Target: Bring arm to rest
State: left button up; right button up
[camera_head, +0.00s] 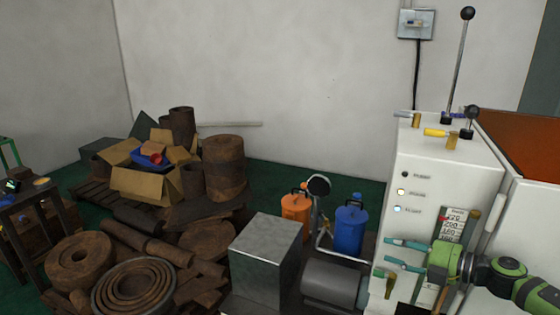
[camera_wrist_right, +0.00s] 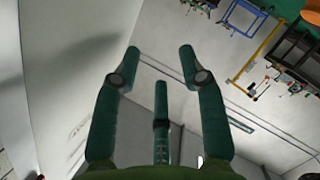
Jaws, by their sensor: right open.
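My right gripper (camera_head: 391,256) is at the lower right of the head view, in front of the white machine cabinet (camera_head: 425,158). Its teal fingers point left and are spread apart, with nothing between them. In the right wrist view the open fingers (camera_wrist_right: 160,56) are also empty, with a pale wall and a tilted view of the room behind them. The green and black links of my right arm (camera_head: 508,272) come in from the right edge. My left gripper is not in view.
The cabinet carries upright levers (camera_head: 459,62) and a scale plate (camera_head: 455,224). A metal box (camera_head: 264,265), an orange can (camera_head: 295,210) and a blue can (camera_head: 350,228) stand left of it. Rusty scrap (camera_head: 80,258) and a cardboard box (camera_head: 143,185) fill the left.

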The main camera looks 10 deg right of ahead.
jog(key=s+a+f+m+t+h, duration=0.1)
jog(key=s+a+f+m+h, duration=0.1)
jog(key=a+f+m+h, duration=0.3)
jog(key=s+a+f+m+t+h, duration=0.1)
jog(key=s+a+f+m+h, duration=0.15)
jog(key=a+f+m, duration=0.45)
jog(key=s+a+f+m+g+h, duration=0.1)
jog(key=s+f+m+g, duration=0.15)
jog(key=s, duration=0.65)
jog(key=s+a+f+m+g+h, duration=0.1)
jog(key=s+f+g, duration=0.3)
jog(key=s, duration=0.4)
jog(key=s+a+f+m+g, duration=0.2)
jog(key=s+f+g, duration=0.15)
jog(key=s, duration=0.55)
notch_tip(320, 180, down, 23)
jog(key=s+g, duration=0.2)
jog(key=s, duration=0.1)
jog(key=s+d+f+g, duration=0.1)
jog(key=s+d+f, duration=0.2)
jog(key=s+f, duration=1)
jog(key=shift+s+f, duration=0.25)
jog(key=shift+s, duration=0.85)
